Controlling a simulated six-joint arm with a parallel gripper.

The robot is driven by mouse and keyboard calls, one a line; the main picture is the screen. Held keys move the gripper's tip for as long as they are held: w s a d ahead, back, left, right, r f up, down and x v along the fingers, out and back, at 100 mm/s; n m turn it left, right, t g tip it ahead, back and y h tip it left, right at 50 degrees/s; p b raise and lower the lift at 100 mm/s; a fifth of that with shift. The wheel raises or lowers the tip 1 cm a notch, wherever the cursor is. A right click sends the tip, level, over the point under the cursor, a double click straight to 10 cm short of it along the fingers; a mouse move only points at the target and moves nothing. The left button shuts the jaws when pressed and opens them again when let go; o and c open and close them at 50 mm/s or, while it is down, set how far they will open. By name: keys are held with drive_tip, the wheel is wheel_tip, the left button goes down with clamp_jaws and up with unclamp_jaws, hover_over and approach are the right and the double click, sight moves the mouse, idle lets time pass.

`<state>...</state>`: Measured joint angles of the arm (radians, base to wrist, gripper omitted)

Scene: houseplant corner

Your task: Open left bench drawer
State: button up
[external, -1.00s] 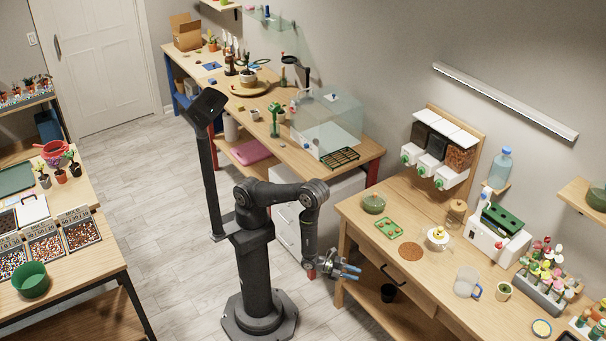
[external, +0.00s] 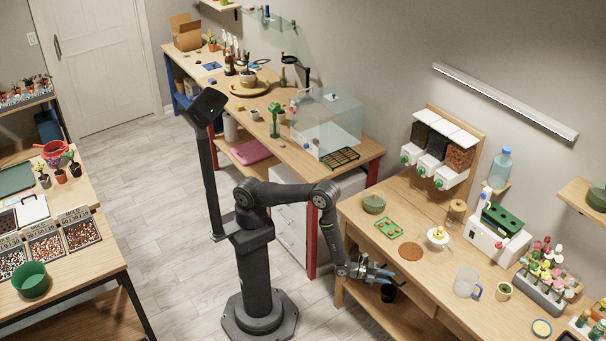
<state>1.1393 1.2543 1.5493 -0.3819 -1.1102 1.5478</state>
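The wooden bench on the right has a drawer front (external: 416,294) under its top, and it looks shut. My gripper (external: 386,276), with grey-blue fingers, reaches to the front of this drawer, where its black handle is. The gripper and wrist hide most of the handle. I cannot tell whether the fingers are around the handle or only beside it, nor whether they are open or shut.
The bench top (external: 445,258) overhangs just above my gripper. A black pot (external: 388,293) stands on the lower shelf below it. A white drawer unit (external: 290,237) stands behind my arm. The floor left of my base is clear.

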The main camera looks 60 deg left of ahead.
drive_tip(key=shift+x, duration=0.9)
clamp_jaws()
drive_tip(key=s, duration=2.6)
unclamp_jaws()
